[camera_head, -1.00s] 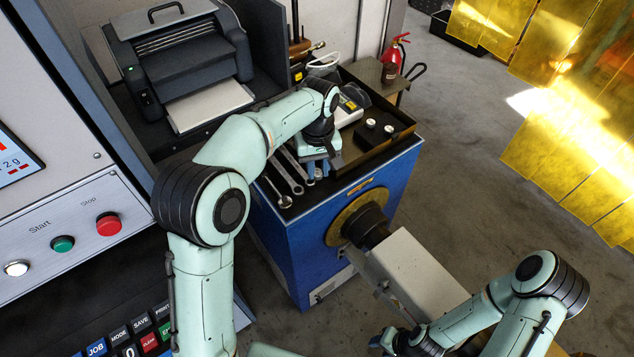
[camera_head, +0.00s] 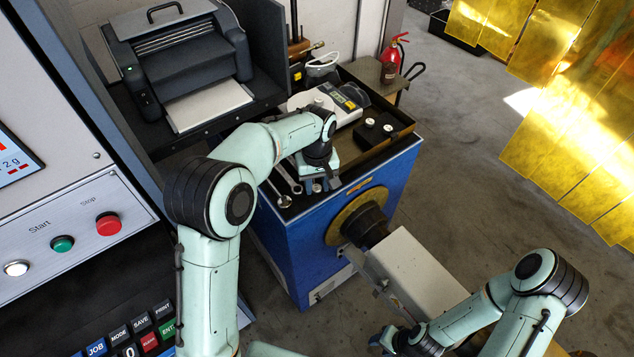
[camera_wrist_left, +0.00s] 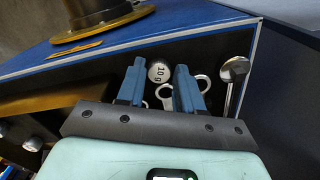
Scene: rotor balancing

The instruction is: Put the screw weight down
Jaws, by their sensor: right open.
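The screw weight (camera_wrist_left: 159,72) is a small grey cylinder marked "10 g". In the head view my left gripper (camera_head: 317,186) is low over the front of the blue cabinet's dark top (camera_head: 269,206), by the wrenches. Whether the weight's base touches the surface cannot be told. My right gripper (camera_head: 388,341) is at the lower middle, open, with nothing visible in it, beside the grey machine part.
Wrenches (camera_head: 287,177) lie left of my left gripper. A spindle (camera_head: 364,224) projects from the cabinet's front. A printer (camera_head: 185,65) stands at the back left.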

